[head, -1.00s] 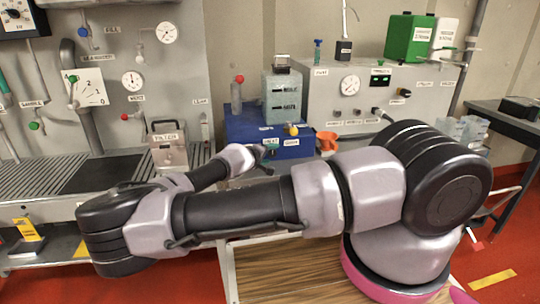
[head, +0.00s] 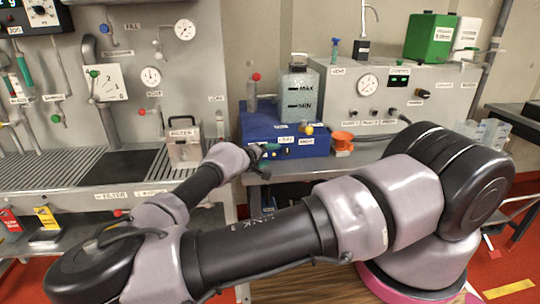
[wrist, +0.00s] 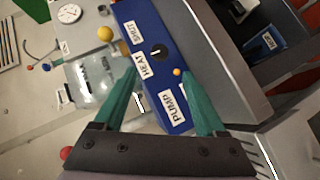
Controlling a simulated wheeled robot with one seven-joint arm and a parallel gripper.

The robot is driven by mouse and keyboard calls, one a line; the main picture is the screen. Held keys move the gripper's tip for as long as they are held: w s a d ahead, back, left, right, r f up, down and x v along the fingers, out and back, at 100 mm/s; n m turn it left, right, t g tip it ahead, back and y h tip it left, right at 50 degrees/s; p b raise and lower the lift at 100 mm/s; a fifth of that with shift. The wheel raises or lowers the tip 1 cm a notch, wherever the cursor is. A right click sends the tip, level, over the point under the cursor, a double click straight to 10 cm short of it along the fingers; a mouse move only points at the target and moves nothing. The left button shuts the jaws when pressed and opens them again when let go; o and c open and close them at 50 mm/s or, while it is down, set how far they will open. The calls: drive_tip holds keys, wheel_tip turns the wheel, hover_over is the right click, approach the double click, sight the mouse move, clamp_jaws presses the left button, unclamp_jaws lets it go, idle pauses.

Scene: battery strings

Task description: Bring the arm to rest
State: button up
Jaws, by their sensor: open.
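My gripper (wrist: 160,105) is open in the wrist view, its two green fingers apart with nothing between them. Behind the fingers is the front of the blue unit (wrist: 152,20), with a black knob (wrist: 159,51) and labels reading SHUT, HEAT and PUMP. In the head view my gripper (head: 262,153) is small, in front of the blue unit (head: 262,122), and its fingers are partly hidden by my wrist. I cannot tell whether they touch the unit. My arm stretches from the right across the foreground to the left and bends back toward the unit.
A clear tank (head: 299,95) marked MAX and MIN stands on the blue unit. An orange funnel-like cup (head: 342,141) stands to its right. A metal filter box (head: 184,148) is at the left on the bench. A grey panel (head: 375,92) with a gauge stands behind.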

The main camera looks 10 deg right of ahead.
drive_tip(key=s+d+f+m+g+y, duration=0.2)
drive_tip(key=s+d+f+m+g, duration=0.3)
drive_tip(key=s+d+g, duration=0.25)
drive_tip(key=s+a+r+m+g+y, duration=0.15)
drive_tip(key=r+y, duration=0.35)
drive_tip(key=r, duration=0.7)
drive_tip(key=s+r+m+y, duration=0.3)
drive_tip(key=r+y, duration=0.3)
drive_tip(key=r, duration=0.6)
drive_tip(key=s+d+r+t+h, duration=0.1)
drive_tip(key=s+d+r+t, duration=0.1)
drive_tip(key=s+r, duration=0.3)
drive_tip(key=s+d+r+t, duration=0.3)
drive_tip(key=s+d+r, duration=0.2)
drive_tip(key=r, duration=0.6)
drive_tip(key=shift+s+d+r+t+h, duration=0.2)
drive_tip(key=shift+d+t+h, duration=0.1)
drive_tip(key=shift+h, duration=0.1)
